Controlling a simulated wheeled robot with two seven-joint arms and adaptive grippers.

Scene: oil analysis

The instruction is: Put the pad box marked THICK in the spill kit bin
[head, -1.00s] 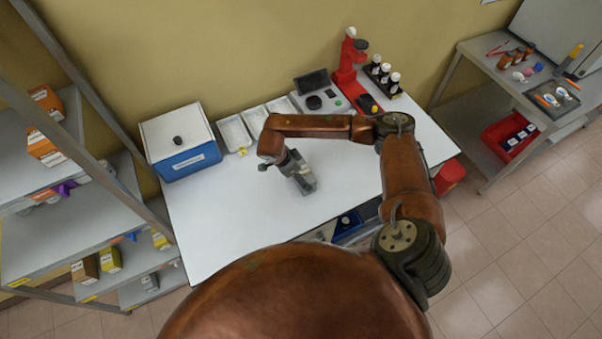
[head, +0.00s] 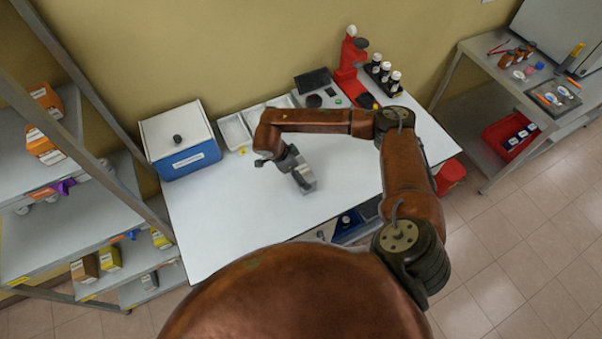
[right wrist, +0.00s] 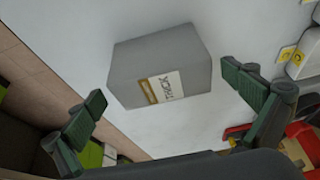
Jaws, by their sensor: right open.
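The grey pad box (right wrist: 130,75) lies on the white table in the right wrist view, with a white and tan label reading THICK. It also shows in the head view (head: 306,181), partly covered by my right gripper (head: 296,166). In the right wrist view my right gripper (right wrist: 163,86) is open, its green-grey fingers either side of the box with visible gaps. I see no grip on the box. A red bin (head: 450,175) stands beside the table's right end; I cannot read a spill kit marking on it. My left gripper is not in view.
A blue box with a grey lid (head: 187,160) stands at the table's back left, near pale trays (head: 235,132). A red instrument (head: 350,60) and a bottle rack (head: 384,78) are at the back right. A shelf (head: 60,230) stands at left. The table's front left is clear.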

